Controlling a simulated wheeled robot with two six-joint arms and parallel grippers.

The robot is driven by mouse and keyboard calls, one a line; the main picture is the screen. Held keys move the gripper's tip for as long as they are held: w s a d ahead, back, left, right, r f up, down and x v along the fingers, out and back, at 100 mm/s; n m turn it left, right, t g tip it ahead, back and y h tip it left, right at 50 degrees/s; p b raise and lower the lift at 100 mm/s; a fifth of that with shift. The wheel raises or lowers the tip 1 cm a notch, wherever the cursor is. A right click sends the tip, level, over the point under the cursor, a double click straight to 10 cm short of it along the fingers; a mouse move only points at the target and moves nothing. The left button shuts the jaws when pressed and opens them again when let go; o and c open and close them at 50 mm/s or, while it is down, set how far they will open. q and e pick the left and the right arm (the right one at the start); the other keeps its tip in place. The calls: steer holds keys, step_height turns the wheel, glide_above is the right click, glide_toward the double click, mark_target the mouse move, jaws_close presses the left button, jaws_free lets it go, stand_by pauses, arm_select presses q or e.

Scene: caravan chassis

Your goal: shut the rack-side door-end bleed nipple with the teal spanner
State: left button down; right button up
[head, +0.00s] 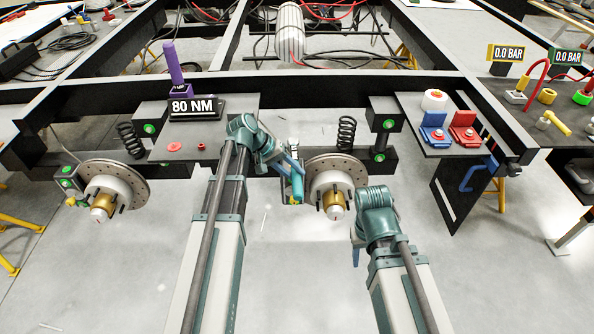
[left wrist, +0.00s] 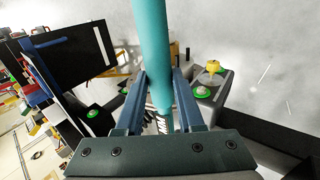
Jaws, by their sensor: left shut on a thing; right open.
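My left gripper (head: 291,168) is shut on the teal spanner (head: 297,185), beside the right brake disc (head: 331,180). In the left wrist view the spanner's teal shaft (left wrist: 153,50) runs up between the two blue fingers. Its far end is out of the picture. A yellow bleed nipple (left wrist: 213,66) stands on a grey block with green discs, to the right of the spanner and apart from its visible shaft. In the head view the spanner's lower end is too small to tell whether it touches a nipple. My right gripper (head: 356,250) is open, lower right of that disc.
A left brake disc (head: 130,178) is on the same beam. A black shelf (head: 440,151) at right carries blue and red blocks. An 80 NM stand (head: 195,108) with a purple tool sits on the chassis. The floor in front is clear.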

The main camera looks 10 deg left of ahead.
stand_by(0.3)
arm_select(q)
step_height(320, 180, down, 4)
steer(key=b, duration=0.4)
steer(key=shift+w+d+r+n+t, duration=0.15)
steer(key=shift+d+n, duration=0.15)
steer(key=shift+d, duration=0.1)
steer(key=shift+w+d+r+n+t, duration=0.1)
steer(key=shift+d+n+t, duration=0.05)
steer(key=shift+d+n, duration=0.2)
steer(key=w+d+f+n+t+y+b, duration=0.1)
steer(key=w+d+n+t+y, duration=0.2)
steer(key=w+d+n, duration=0.3)
steer(key=shift+d+f+n+y, duration=0.15)
steer(key=shift+d+n+y, duration=0.15)
steer(key=shift+d+n, duration=0.45)
steer(key=shift+s, duration=0.1)
